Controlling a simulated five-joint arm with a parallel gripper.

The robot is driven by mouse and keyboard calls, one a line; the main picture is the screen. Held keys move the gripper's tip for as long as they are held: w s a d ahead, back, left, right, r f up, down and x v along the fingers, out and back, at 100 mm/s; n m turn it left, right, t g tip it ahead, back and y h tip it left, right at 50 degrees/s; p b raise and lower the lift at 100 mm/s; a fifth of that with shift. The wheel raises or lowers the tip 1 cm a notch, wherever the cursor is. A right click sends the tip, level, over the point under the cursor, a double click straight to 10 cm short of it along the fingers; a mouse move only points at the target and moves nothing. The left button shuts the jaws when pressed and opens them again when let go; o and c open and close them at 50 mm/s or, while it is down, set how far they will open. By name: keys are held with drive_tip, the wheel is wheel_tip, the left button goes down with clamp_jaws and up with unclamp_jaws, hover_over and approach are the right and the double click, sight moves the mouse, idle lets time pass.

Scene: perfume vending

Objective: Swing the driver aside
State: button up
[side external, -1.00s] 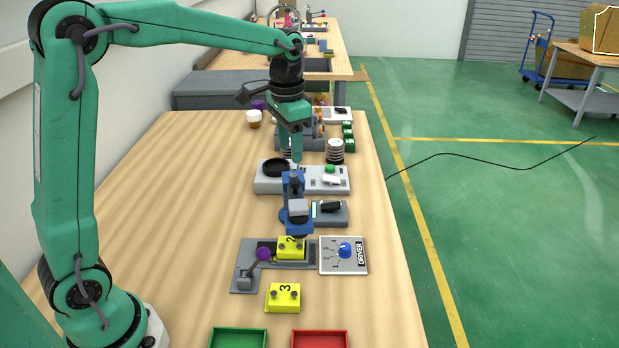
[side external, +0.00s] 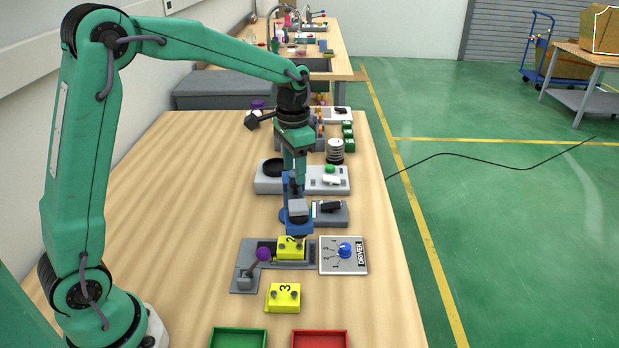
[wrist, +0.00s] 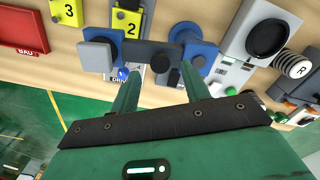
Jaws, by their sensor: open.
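The driver (side external: 296,215) is a blue upright device with grey parts, standing just behind the fixture that holds yellow block 2 (side external: 291,248). My gripper (wrist: 160,70) is open, pointing down over the driver. In the wrist view, the driver's dark grey part (wrist: 152,50) shows beyond and between my fingertips, with its blue part (wrist: 192,45) to the right. Whether my fingers touch it I cannot tell. In the side view, my gripper hides the driver's top. A panel labelled DRIVER (side external: 329,265) with a blue knob lies right of the fixture.
A purple-knobbed lever (side external: 263,254) stands at the fixture's left. Yellow block 3 (side external: 283,300) lies in front of it. A green tray (side external: 238,332) and a red tray (side external: 319,332) are at the front. Grey machines (side external: 268,185) stand behind. The left tabletop is clear.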

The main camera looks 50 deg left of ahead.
sight(293, 187)
drive_tip(key=shift+f, duration=1.4)
clamp_jaws()
